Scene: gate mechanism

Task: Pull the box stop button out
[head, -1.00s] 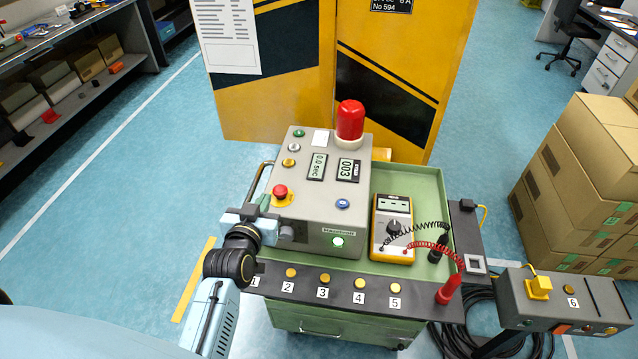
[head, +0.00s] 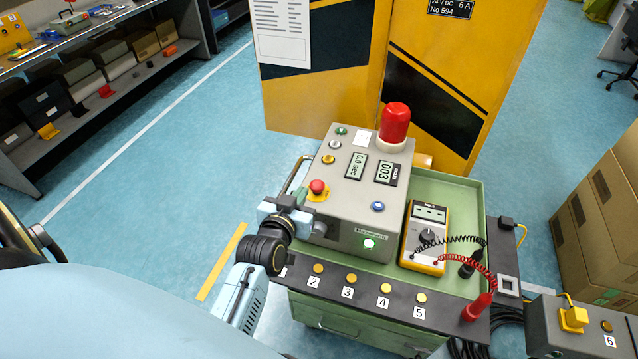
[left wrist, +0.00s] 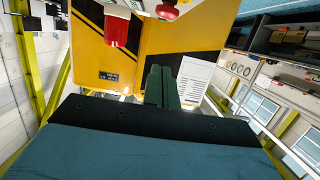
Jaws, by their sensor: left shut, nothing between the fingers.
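The red box stop button (head: 317,187) sits on a yellow plate on top of the grey control box (head: 352,205), near its left edge. My left gripper (head: 300,213) is at the left front of the box, just below the button in the head view, apart from it. Its fingertips are hard to make out there. In the left wrist view the dark green fingers (left wrist: 162,82) are together and empty. The red button (left wrist: 168,12) shows at the top edge of that view, partly cut off. My right gripper is not in view.
A red lamp (head: 395,124) stands on the box's far corner. A yellow multimeter (head: 426,236) with leads lies in the green cart tray (head: 462,188). A metal handle (head: 298,174) runs along the box's left side. The floor (head: 190,190) left of the cart is clear.

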